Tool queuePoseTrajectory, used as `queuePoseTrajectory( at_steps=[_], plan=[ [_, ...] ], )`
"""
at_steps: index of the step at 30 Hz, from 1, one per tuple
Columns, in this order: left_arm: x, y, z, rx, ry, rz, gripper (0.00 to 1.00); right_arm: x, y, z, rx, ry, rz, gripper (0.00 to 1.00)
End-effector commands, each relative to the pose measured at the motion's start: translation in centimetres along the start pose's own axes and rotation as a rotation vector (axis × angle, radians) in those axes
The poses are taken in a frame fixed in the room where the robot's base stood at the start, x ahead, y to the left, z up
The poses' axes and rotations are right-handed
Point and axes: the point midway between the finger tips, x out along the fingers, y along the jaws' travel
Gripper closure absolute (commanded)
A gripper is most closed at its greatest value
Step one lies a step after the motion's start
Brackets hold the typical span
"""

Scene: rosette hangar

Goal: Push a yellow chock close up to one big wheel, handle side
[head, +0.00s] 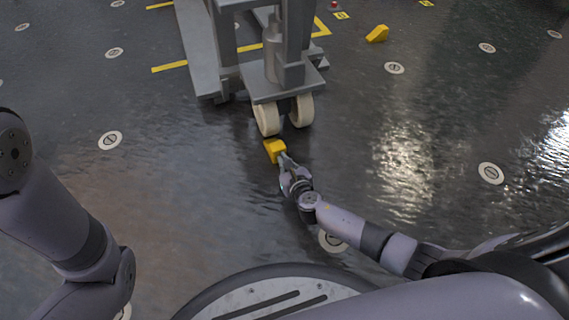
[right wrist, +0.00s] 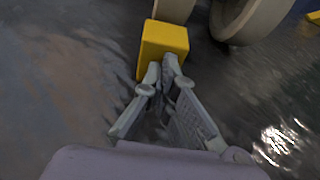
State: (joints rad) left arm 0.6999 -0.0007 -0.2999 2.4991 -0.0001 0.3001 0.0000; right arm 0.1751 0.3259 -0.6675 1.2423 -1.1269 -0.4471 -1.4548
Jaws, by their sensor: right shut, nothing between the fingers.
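A yellow chock (head: 274,150) lies on the floor just in front of the left one of two big cream wheels (head: 267,118) under a grey steel frame. In the right wrist view the chock (right wrist: 164,45) stands right before the fingertips, with a wheel (right wrist: 245,18) behind it to the right. Whether chock and wheel touch I cannot tell. My right gripper (head: 284,160) is shut and empty, its tips at the near side of the chock; its closed fingers also show in the right wrist view (right wrist: 163,68). My left gripper is not in view; only the left arm shows.
The grey frame (head: 228,45) stands above the wheels. A second yellow chock (head: 377,34) lies on the floor at the back right. Yellow lines (head: 169,67) and several round floor discs (head: 110,140) mark the dark, glossy floor. The floor left and right of the wheels is clear.

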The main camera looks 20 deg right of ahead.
Motion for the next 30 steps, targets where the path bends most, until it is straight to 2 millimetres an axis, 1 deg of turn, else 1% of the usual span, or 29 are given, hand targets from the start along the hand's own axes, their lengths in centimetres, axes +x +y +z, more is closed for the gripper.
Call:
queuePoseTrajectory(
  at_steps=[2,5,24,30],
  plan=[
    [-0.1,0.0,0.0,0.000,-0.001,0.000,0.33,0.3,0.0,0.1,0.000,0.000,0.000,1.00],
    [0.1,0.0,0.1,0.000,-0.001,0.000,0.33,0.1,0.0,0.1,0.000,0.001,0.000,1.00],
    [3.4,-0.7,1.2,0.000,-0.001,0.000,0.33,-4.9,0.0,1.2,0.000,0.001,0.000,1.00],
    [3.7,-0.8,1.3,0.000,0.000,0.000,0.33,-5.6,0.0,1.2,0.000,0.001,0.000,1.00]
  ],
)
